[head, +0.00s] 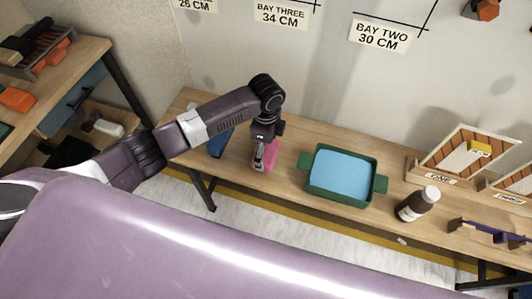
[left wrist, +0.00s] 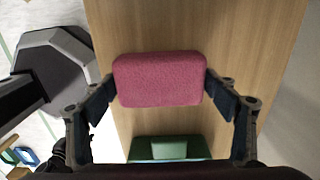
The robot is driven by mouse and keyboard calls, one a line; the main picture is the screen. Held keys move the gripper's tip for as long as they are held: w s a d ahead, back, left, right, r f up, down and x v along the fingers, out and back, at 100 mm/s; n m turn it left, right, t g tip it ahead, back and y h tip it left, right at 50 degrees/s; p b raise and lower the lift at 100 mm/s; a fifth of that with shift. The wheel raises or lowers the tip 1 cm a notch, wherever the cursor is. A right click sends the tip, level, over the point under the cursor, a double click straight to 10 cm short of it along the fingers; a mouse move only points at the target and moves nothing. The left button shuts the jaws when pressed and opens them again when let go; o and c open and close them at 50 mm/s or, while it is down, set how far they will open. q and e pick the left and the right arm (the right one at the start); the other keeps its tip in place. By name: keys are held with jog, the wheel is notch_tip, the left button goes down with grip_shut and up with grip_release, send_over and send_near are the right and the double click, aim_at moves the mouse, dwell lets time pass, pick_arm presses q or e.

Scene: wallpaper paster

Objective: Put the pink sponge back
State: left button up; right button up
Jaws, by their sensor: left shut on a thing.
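The pink sponge (left wrist: 160,79) is a rounded block in the left wrist view. It also shows in the head view (head: 271,156), at the left part of the long wooden table. My left gripper (left wrist: 160,88) is shut on it, with one finger against each short side. In the head view my left gripper (head: 262,158) points down at the table and partly hides the sponge. I cannot tell whether the sponge touches the table. My right gripper is not in view.
A green tray (head: 377,184) with a blue inside stands right of the sponge. A blue item (head: 220,143) lies to its left. A brown bottle (head: 418,203) and wooden racks (head: 458,150) stand further right. The wall is behind the table (head: 290,171).

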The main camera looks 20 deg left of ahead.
aim_at(267, 151)
pick_arm(q)
notch_tip(267, 151, down, 2)
jog(key=shift+f, duration=0.1)
jog(key=o, duration=1.1)
jog(key=shift+o, duration=0.2)
jog(key=shift+f, duration=0.1)
jog(key=shift+f+b, duration=0.25)
jog(key=shift+b, duration=0.2)
notch_tip(267, 151, up, 8)
jog(key=shift+r+p, duration=0.1)
jog(key=shift+p, duration=0.2)
jog(key=shift+s+d, duration=0.1)
jog(key=shift+d, duration=0.05)
